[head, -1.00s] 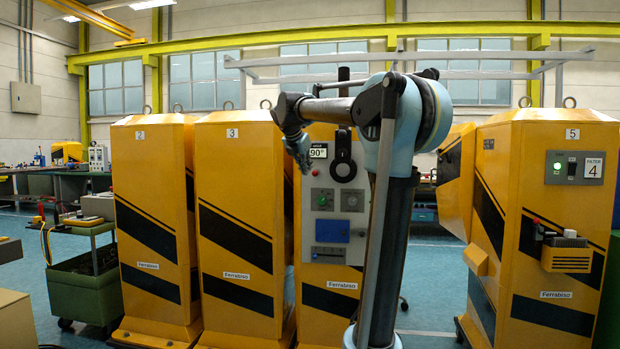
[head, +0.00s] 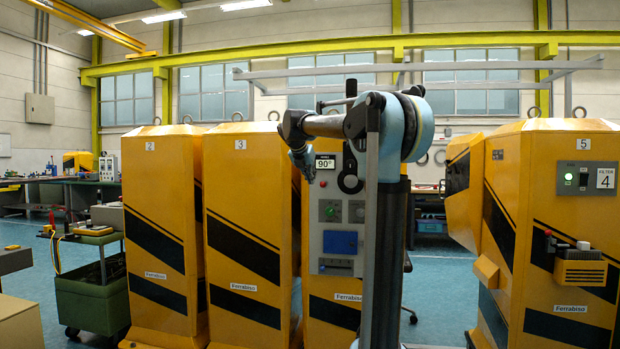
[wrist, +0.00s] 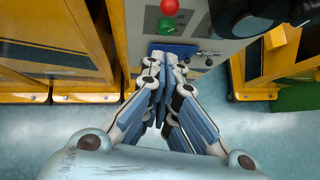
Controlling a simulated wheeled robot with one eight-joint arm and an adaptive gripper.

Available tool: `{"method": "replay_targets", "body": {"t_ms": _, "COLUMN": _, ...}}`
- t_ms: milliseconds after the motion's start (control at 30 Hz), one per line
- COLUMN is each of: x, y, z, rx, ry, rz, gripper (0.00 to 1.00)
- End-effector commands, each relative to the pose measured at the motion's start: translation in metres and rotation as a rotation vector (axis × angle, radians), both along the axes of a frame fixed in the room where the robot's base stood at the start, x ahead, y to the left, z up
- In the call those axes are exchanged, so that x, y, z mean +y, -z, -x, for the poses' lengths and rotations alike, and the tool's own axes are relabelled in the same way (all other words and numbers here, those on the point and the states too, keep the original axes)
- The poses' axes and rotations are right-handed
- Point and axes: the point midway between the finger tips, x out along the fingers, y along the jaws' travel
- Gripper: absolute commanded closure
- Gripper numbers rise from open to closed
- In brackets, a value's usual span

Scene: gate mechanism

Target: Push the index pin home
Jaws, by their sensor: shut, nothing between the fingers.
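My gripper (head: 305,172) hangs in front of the grey control panel (head: 338,252), at its upper left edge in the head view. In the wrist view my gripper (wrist: 166,66) has its fingers together, with nothing between them. Its tips appear over the blue block (wrist: 187,48) on the panel; I cannot tell whether they touch it. A small metal pin-like part (wrist: 207,55) sits right of the tips; I cannot tell whether it is the index pin. A black handle (head: 349,182) is beside the 90° display (head: 325,163).
A red knob (wrist: 169,7) and a green knob (wrist: 167,26) are on the panel. A large black round part (wrist: 255,18) is at the upper right of the wrist view. Yellow cabinets (head: 240,200) stand left of the panel, and another cabinet (head: 570,230) stands at the right.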

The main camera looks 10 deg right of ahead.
Motion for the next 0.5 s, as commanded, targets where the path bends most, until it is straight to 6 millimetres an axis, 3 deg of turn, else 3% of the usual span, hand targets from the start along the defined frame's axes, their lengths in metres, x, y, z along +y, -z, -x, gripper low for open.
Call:
{"method": "replay_targets", "body": {"t_ms": 333, "x": -0.023, "y": 0.043, "z": -0.039, "rx": 0.000, "ry": 0.001, "rz": 0.000, "gripper": 1.00}}
{"method": "replay_targets", "body": {"t_ms": 500, "x": -0.034, "y": 0.042, "z": -0.059, "rx": -0.001, "ry": 0.001, "rz": -0.001, "gripper": 1.00}}
